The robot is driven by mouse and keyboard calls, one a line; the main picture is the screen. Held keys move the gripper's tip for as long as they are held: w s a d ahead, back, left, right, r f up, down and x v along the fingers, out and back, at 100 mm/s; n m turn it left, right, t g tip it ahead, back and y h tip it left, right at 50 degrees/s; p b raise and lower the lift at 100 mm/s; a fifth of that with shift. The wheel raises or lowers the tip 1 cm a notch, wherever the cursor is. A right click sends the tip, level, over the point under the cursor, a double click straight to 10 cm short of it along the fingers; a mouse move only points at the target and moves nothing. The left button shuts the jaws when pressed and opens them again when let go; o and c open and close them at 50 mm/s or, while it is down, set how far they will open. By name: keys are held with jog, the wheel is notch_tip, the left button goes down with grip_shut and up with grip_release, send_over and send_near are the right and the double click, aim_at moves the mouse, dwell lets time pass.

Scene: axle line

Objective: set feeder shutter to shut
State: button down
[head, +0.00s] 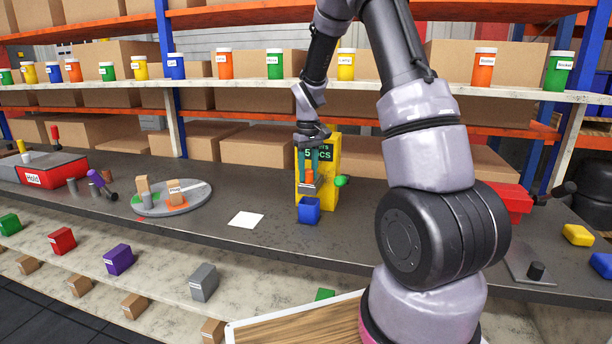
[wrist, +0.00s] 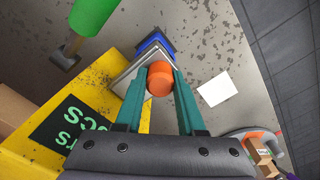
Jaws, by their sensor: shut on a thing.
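The yellow feeder (head: 331,187) stands on the dark bench with a dark "PCS" panel on its front, which shows upside down in the wrist view (wrist: 70,128). An orange knob (head: 309,176) sits at its front on a grey shutter plate (wrist: 128,78). My gripper (head: 309,180) is at the feeder's front, its teal fingers on either side of the knob; in the wrist view my gripper (wrist: 160,82) is closed on the orange knob (wrist: 160,80). A blue bin (head: 309,211) stands just below. How far the shutter is raised I cannot tell.
A green knob (head: 341,181) sticks out on the feeder's right side. A white card (head: 246,219) lies flat left of the bin. A round grey plate (head: 190,203) with blocks is further left.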

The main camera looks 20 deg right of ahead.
jog(key=shift+w+d, duration=0.2)
jog(key=shift+w, duration=0.05)
jog(key=c, duration=0.5)
grip_release()
jog(key=shift+w, duration=0.1)
notch_tip(320, 180, up, 11)
